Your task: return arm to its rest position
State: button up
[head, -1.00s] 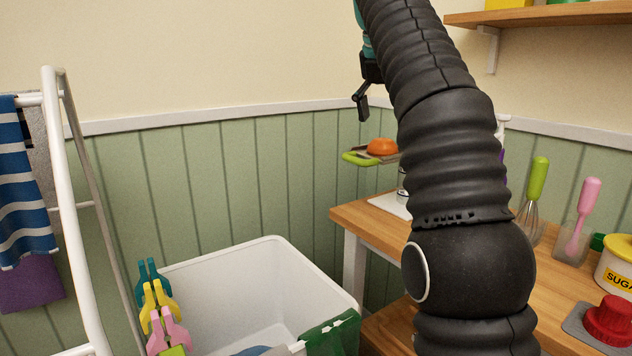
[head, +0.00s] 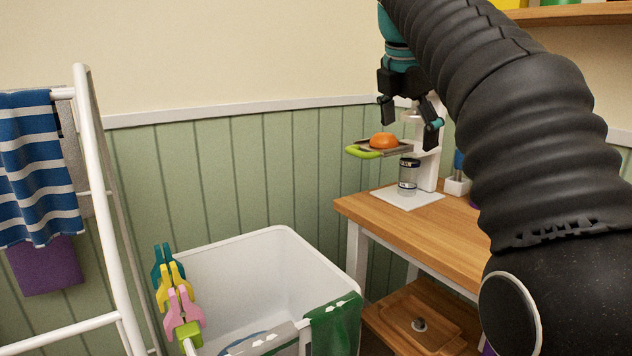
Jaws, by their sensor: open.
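My gripper (head: 411,120) is in the head view at the upper right of centre. Its black fingers point down and stand apart, with nothing seen between them. It hangs above an orange round thing (head: 383,140) on a grey tray-like piece with a green handle (head: 365,153). I cannot tell the exact gap between fingers and orange thing. My arm, in a dark ribbed sleeve, fills the right side and hides much of the table there.
A white bin (head: 235,265) with coloured clips (head: 178,305) stands at front centre. A drying rack (head: 98,200) with a striped towel (head: 35,165) is left. A shelf (head: 565,15) is upper right.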

jog(key=s+f+m+y, duration=0.1)
jog(key=s+f+m, duration=1)
jog(key=f, duration=0.5)
jog(key=s+f+m+t+y, duration=0.1)
jog(key=s+f+m, duration=1.1)
jog(key=s+f, duration=0.2)
notch_tip(320, 180, down, 2)
jog(key=shift+d+f+t, duration=0.1)
jog(key=shift+d+t, duration=0.1)
jog(key=shift+t, duration=0.1)
jog(key=shift+s, duration=0.1)
